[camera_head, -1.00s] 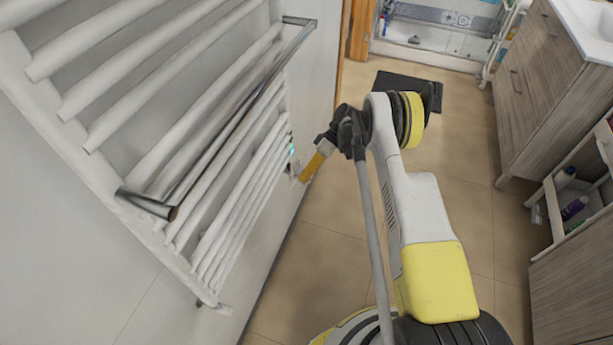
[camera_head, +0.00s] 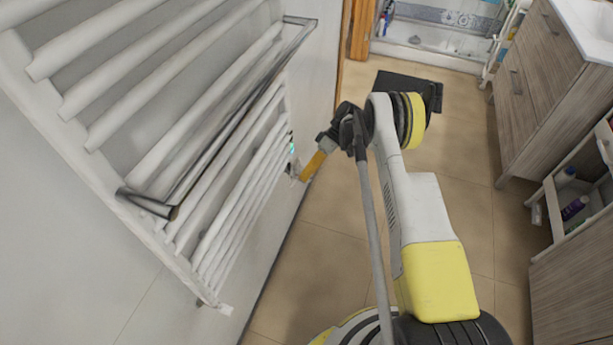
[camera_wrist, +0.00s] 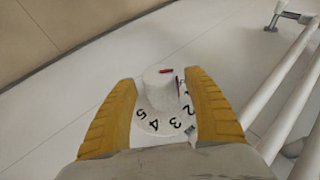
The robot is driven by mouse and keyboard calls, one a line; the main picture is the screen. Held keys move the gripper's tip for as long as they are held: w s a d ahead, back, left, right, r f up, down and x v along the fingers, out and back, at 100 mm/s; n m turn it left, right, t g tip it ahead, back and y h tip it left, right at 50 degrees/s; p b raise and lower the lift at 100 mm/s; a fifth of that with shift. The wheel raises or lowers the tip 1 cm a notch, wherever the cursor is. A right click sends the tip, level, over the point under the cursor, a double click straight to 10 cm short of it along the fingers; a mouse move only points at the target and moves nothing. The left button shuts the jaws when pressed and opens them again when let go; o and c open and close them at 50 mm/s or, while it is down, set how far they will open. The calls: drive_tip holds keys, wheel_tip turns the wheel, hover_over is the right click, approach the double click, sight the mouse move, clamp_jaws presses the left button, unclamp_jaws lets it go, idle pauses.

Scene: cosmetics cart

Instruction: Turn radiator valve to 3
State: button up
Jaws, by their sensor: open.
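The radiator valve (camera_wrist: 160,90) is a white knob with a red mark on top and another red mark on its right side. Its pale dial (camera_wrist: 160,122) carries the numbers 5, 4, 3 and 2, upside down in the wrist view. My gripper (camera_wrist: 162,92) is open, with one yellow finger on each side of the knob and a small gap to it. In the head view my gripper (camera_head: 298,178) is at the radiator's far lower end, and the valve is too small to make out there.
The white radiator (camera_head: 205,300) with its bars fills the left, and its pipes (camera_wrist: 290,95) run close on the right in the wrist view. A metal towel rail (camera_head: 240,115) sticks out above. A wooden cabinet (camera_head: 545,85) and a shelf cart (camera_head: 560,205) stand right.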

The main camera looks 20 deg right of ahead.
drive_tip(key=v, duration=1.1)
drive_tip(key=shift+r, duration=0.1)
drive_tip(key=s+a+n+t+h+p, duration=0.1)
drive_tip(key=s+a+t+h+p, duration=0.2)
drive_tip(key=a+t+p, duration=0.15)
drive_tip(key=shift+g, duration=0.35)
drive_tip(key=b+x, duration=0.2)
drive_tip(key=x, duration=0.3)
drive_tip(key=b+x, duration=0.2)
drive_tip(key=x, duration=0.2)
drive_tip(key=shift+w+f, duration=0.1)
drive_tip(key=shift+f, duration=0.35)
drive_tip(key=c, duration=1.2)
